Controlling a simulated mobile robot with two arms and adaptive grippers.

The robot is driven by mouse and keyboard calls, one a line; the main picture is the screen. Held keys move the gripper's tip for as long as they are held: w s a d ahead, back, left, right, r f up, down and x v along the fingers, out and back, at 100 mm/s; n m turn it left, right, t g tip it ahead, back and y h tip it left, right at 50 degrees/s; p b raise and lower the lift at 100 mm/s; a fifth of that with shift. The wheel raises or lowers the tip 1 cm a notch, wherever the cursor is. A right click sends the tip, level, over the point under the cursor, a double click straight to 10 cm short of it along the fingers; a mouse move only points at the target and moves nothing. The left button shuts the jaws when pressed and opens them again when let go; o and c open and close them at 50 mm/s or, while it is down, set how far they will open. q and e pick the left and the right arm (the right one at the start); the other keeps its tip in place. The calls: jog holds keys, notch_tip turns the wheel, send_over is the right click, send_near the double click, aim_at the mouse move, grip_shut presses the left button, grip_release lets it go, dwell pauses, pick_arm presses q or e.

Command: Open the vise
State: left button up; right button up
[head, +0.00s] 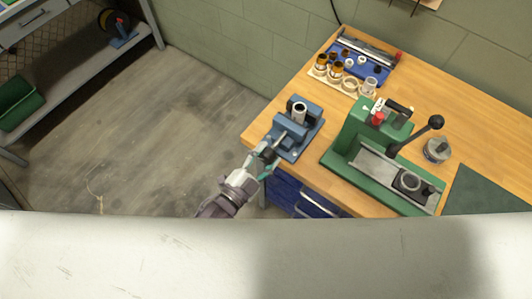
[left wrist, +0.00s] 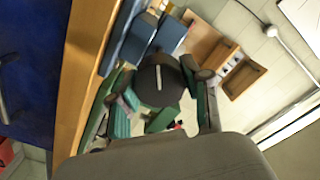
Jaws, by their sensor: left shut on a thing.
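The blue vise (head: 302,139) is fixed at the left corner of the wooden workbench. A grey cylinder (head: 299,111) stands upright at its jaws; I cannot tell how tightly they hold it. My left gripper (head: 267,160) is at the front of the vise, shut on its handle. In the left wrist view the blue vise (left wrist: 138,38) lies beyond my left gripper (left wrist: 160,100). The dark round handle hub (left wrist: 158,88) with a light bar shows between the fingers. The grip itself is partly hidden. My right gripper is not in view.
A green press (head: 355,145) with a black-knobbed lever stands right of the vise. A blue tray (head: 375,70) and several small cups are behind. Blue drawers (head: 290,192) sit under the workbench (head: 480,95).

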pick_arm(q)
jog(key=shift+n, duration=1.3)
jog(key=shift+p, duration=0.3)
jog(key=o, duration=1.2)
jog(key=shift+s+a, duration=0.15)
jog(key=shift+s, duration=0.05)
jog(key=v, duration=1.1)
jog(key=shift+s+a, duration=0.15)
jog(key=shift+s, duration=0.05)
